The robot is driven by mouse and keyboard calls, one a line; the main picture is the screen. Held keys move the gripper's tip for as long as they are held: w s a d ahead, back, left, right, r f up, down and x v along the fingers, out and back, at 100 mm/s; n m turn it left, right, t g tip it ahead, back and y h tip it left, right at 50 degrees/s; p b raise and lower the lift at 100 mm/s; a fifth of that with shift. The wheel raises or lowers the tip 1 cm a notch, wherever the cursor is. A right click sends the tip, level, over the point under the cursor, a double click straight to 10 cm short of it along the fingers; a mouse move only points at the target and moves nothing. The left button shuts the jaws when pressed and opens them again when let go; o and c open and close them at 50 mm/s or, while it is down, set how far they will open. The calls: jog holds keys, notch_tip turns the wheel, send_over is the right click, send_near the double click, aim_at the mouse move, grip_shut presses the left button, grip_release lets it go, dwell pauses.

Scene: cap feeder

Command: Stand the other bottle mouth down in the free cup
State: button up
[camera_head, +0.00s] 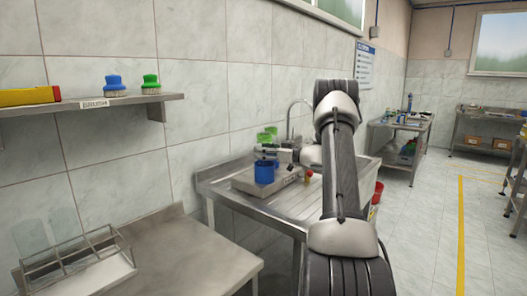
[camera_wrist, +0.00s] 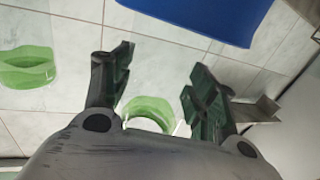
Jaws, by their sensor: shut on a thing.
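My gripper (camera_head: 281,154) is over the metal bench. In the wrist view its two fingers (camera_wrist: 162,78) stand apart around a thing that is hard to make out, probably a clear bottle. A green ring-shaped piece (camera_wrist: 150,112) shows between the fingers. A second green piece (camera_wrist: 25,72) with a pale, see-through part is at the left. A blue cup (camera_head: 264,172) is just below and left of my gripper; a large blue surface (camera_wrist: 215,14) fills the top of the wrist view. Green items (camera_head: 264,138) stand behind my gripper. Which cup is free cannot be told.
A grey block (camera_head: 246,183) is under the blue cup. A small red and yellow item (camera_head: 308,176) is at its right. A tap (camera_head: 291,118) rises behind. A wire rack (camera_head: 75,262) with two clear vessels (camera_head: 48,230) stands at left. A shelf (camera_head: 95,103) holds brushes.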

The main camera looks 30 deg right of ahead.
jog(key=shift+f, duration=0.3)
jog(key=o, duration=0.9)
jog(key=shift+s, duration=0.1)
